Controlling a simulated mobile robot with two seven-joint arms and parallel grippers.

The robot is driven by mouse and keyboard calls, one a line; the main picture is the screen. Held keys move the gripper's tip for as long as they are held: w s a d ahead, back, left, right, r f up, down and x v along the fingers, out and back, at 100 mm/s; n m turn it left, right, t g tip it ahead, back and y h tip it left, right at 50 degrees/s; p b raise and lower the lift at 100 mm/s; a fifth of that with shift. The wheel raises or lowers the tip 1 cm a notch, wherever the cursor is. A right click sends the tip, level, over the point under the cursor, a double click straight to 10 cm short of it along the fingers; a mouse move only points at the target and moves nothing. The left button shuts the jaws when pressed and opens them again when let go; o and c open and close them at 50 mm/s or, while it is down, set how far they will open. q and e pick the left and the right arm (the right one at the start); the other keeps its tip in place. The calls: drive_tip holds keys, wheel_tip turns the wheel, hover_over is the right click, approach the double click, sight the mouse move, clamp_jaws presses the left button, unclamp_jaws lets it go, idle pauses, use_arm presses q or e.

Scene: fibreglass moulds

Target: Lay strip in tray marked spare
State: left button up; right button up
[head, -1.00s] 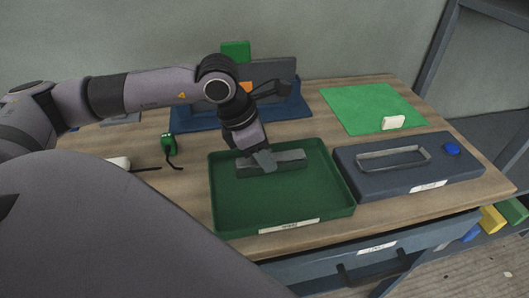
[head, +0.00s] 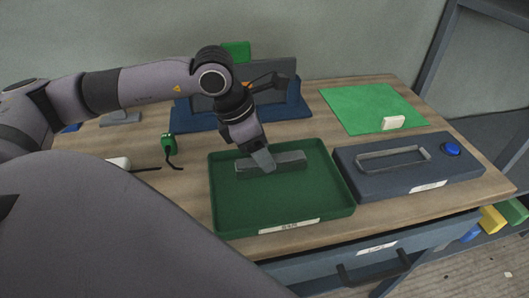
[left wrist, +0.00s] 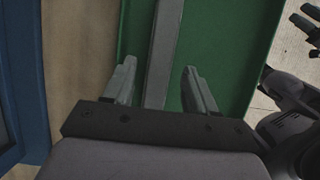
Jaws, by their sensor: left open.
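A grey strip (head: 290,160) lies in the far part of a green tray (head: 280,206), roughly along its back wall. The tray has a white label (head: 289,226) on its front wall, with lettering too small to read surely. My left gripper (head: 264,162) is over the strip, pointing down. In the left wrist view the strip (left wrist: 161,50) runs between the two spread fingers (left wrist: 158,83), with a gap on either side. Whether the fingertips touch the tray floor is hard to tell.
Right of the tray is a dark blue-grey block (head: 400,180) with a raised frame and a blue knob (head: 452,149). A green mat (head: 370,105) lies behind it. A blue fixture (head: 195,122) stands behind my gripper. A small green tool (head: 169,146) lies left.

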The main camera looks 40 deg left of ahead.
use_arm(q)
drive_tip(key=v, duration=1)
drive_tip(key=shift+s+r, duration=0.15)
drive_tip(key=shift+r, duration=0.15)
drive_tip(key=shift+s+f, duration=0.1)
